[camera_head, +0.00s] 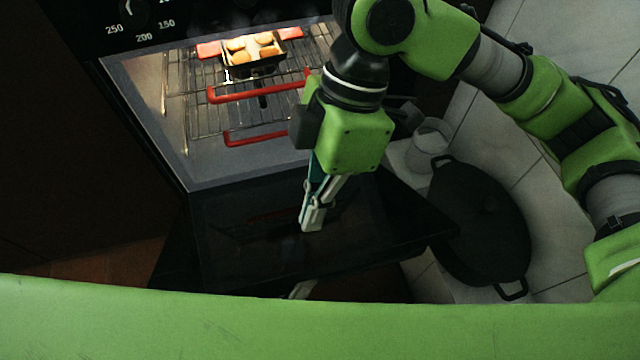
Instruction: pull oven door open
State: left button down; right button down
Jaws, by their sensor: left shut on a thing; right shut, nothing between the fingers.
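The oven door (260,225) is a dark glossy panel. It is swung down and open below the lit oven cavity (150,95). My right gripper (312,218) comes from above right and is shut and empty, its fingertips over the inner face of the door. I cannot tell whether they touch it. My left gripper (300,290) shows only as a small light piece at the door's lower outer edge. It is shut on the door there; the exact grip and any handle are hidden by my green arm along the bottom.
Inside the oven, wire racks with red-edged bars (262,92) hold a small dark tray (254,66) with browned food.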

aim_at(309, 265)
jog(key=s+f, duration=0.1)
jog(key=f, duration=0.2)
jog(key=s+f, duration=0.1)
jog(key=f, duration=0.1)
jog(key=shift+s+f, duration=0.1)
jog(key=shift+s, duration=0.2)
jog(key=shift+s+f, duration=0.3)
jog(key=shift+f, duration=0.2)
